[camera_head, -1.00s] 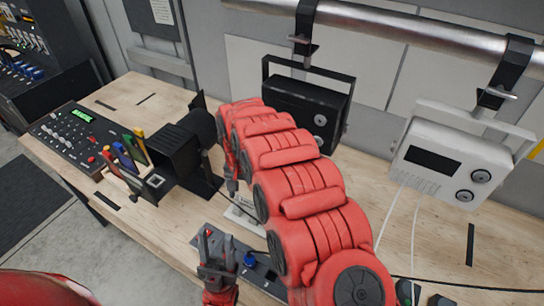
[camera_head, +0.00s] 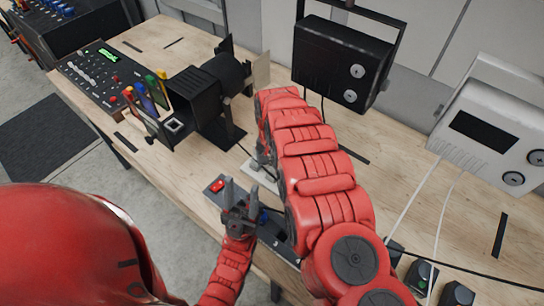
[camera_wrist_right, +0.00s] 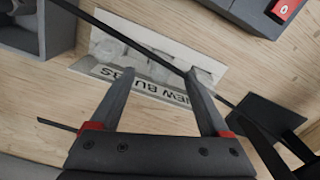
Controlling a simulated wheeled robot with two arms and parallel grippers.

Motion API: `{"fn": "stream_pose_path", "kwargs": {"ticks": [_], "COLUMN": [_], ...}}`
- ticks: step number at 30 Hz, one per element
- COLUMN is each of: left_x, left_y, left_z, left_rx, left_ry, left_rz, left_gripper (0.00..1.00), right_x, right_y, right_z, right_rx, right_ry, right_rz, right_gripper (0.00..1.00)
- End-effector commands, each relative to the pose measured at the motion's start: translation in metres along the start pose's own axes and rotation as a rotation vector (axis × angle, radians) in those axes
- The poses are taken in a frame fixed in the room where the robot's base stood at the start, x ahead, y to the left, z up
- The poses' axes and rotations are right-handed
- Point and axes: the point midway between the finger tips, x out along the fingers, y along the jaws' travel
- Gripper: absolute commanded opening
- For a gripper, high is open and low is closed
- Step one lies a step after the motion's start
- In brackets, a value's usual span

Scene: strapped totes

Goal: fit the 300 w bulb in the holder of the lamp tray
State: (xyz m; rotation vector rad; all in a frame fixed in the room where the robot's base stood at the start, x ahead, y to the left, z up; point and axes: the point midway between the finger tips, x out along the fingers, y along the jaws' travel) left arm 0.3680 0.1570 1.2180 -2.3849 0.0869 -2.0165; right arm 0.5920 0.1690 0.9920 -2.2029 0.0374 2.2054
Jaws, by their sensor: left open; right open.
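In the right wrist view a white tray (camera_wrist_right: 150,55) lies on the wooden bench, with a label reading "NEW BULBS" and pale items in it too indistinct to identify. My right gripper (camera_wrist_right: 160,78) is open and empty, its fingers above this tray. In the head view the tray (camera_head: 262,177) is partly hidden by my right arm, which also hides most of that gripper. My left gripper (camera_head: 241,190) is open, fingers up, in front of a dark grey unit (camera_head: 215,195) with a red switch. A black lamp (camera_head: 195,100) stands behind. I cannot identify the lamp tray, its holder or the 300 W bulb.
A control desk (camera_head: 105,75) stands at the back left, near coloured upright pieces (camera_head: 150,92). A black floodlight (camera_head: 340,62) and a white unit (camera_head: 490,130) are at the back. A dark cable (camera_wrist_right: 125,40) crosses the bulb tray.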

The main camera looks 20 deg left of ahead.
Motion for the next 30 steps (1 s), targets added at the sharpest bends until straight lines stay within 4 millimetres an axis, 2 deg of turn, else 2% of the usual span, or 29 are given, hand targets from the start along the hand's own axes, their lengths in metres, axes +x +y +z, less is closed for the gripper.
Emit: {"fn": "stream_pose_path", "kwargs": {"ticks": [1, 6, 19, 30], "left_x": [-0.010, -0.021, -0.024, -0.024], "left_y": [0.001, 0.001, 0.001, 0.001], "left_z": [0.002, 0.004, 0.004, 0.004], "left_rx": [0.000, 0.000, 0.000, 0.000], "left_ry": [0.000, 0.000, 0.000, 0.000], "left_rz": [0.000, 0.000, 0.000, 0.000], "left_gripper": [0.50, 0.50, 0.50, 0.50], "right_x": [0.015, 0.035, 0.041, 0.041], "right_y": [0.000, 0.000, 0.000, 0.000], "right_z": [0.000, 0.000, 0.000, 0.000], "right_rx": [-0.001, -0.001, 0.000, 0.000], "right_ry": [0.000, 0.000, 0.000, 0.001], "right_rz": [0.001, 0.001, 0.000, 0.000], "right_gripper": [0.80, 0.80, 0.80, 0.13]}}
